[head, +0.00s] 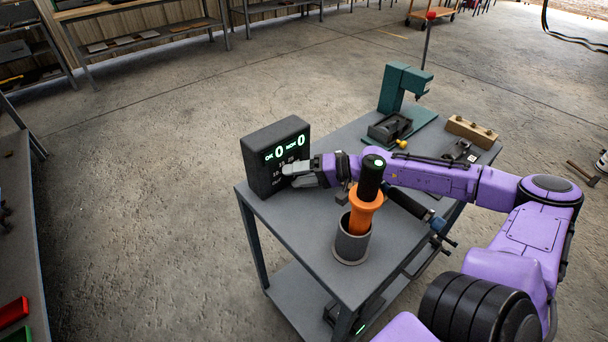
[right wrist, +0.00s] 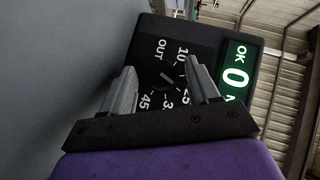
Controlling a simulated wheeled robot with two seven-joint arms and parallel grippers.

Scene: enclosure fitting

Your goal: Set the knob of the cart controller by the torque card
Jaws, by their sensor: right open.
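The cart controller (head: 276,150) is a black box at the left end of the grey cart, with a lit green display showing OK 0 and NOK 0. My right gripper (head: 288,171) is open at its front face and covers part of the dial. In the right wrist view the knob (right wrist: 167,77) shows between the two open fingers (right wrist: 161,72), with the marks OUT, 10, 25 and 45 readable around it. I cannot tell which mark the knob points to, or whether the fingers touch it. I cannot make out a torque card. My left gripper is out of view.
An orange and black screwdriver (head: 366,210) stands in a grey cup (head: 351,246) near my right forearm. A teal press stand (head: 396,88) and a wooden block with pegs (head: 472,133) are at the cart's far end. The cart top (head: 318,230) left of the cup is clear.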

